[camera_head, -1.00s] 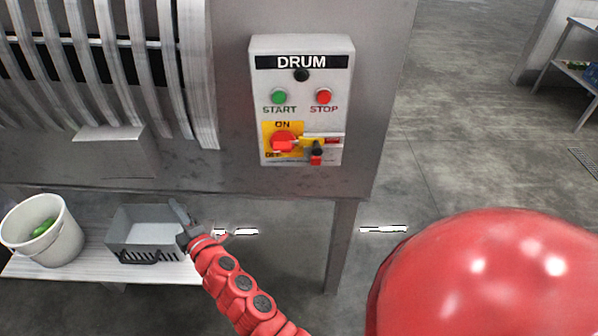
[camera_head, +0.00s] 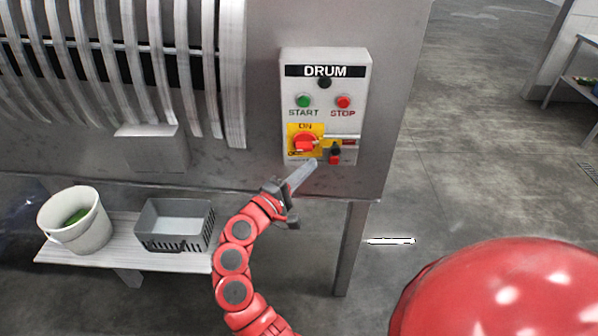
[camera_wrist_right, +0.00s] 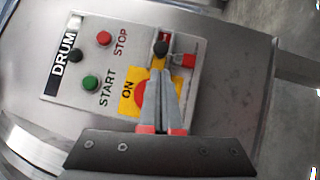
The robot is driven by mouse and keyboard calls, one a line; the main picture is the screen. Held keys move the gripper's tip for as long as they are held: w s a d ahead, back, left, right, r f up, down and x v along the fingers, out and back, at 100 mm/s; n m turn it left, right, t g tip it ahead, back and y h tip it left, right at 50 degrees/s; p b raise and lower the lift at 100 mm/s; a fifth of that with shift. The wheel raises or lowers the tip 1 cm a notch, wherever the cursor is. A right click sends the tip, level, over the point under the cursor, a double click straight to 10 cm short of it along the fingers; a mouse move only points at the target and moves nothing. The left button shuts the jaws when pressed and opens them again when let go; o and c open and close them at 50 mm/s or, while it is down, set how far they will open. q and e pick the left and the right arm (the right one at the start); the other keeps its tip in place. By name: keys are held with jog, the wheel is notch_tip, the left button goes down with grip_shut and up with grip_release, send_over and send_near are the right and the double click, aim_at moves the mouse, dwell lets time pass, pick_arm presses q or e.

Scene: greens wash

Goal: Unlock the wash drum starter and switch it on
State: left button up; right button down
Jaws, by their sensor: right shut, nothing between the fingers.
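The DRUM starter box (camera_head: 290,100) is fixed to the grey machine wall. It has a green START button (camera_head: 303,101) and a red STOP button (camera_head: 343,102). Below them, a red rotary switch (camera_head: 305,146) sits on a yellow ON/OFF plate (camera_head: 294,131). To its right are a silver bar, a black knob (camera_head: 335,149) and a small red part (camera_head: 335,159), too small to identify. My right gripper (camera_head: 312,165) is shut and empty, its tips just below the switch in the picture. In the right wrist view its fingers (camera_wrist_right: 161,75) overlap the yellow plate and point toward the black knob (camera_wrist_right: 161,48). Contact is unclear. My left gripper is out of view.
A shelf (camera_head: 130,251) below the machine holds a white bucket (camera_head: 85,238) with greens and a grey crate (camera_head: 175,238). The curved drum slats (camera_head: 232,80) are left of the box. Floor (camera_head: 480,150) is open to the right, with a table (camera_head: 575,72) farther off.

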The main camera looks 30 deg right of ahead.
aim_at(332, 146)
jog(key=p+x, duration=0.1)
jog(key=x, duration=0.3)
jog(key=shift+w+d+r, duration=0.1)
jog(key=shift+w+d, duration=0.05)
jog(key=shift+d, duration=0.2)
jog(key=s+d, duration=0.1)
jog(key=s+d+p, duration=0.1)
jog(key=d, duration=0.1)
jog(key=shift+s+d, duration=0.1)
jog(key=shift+d, duration=0.2)
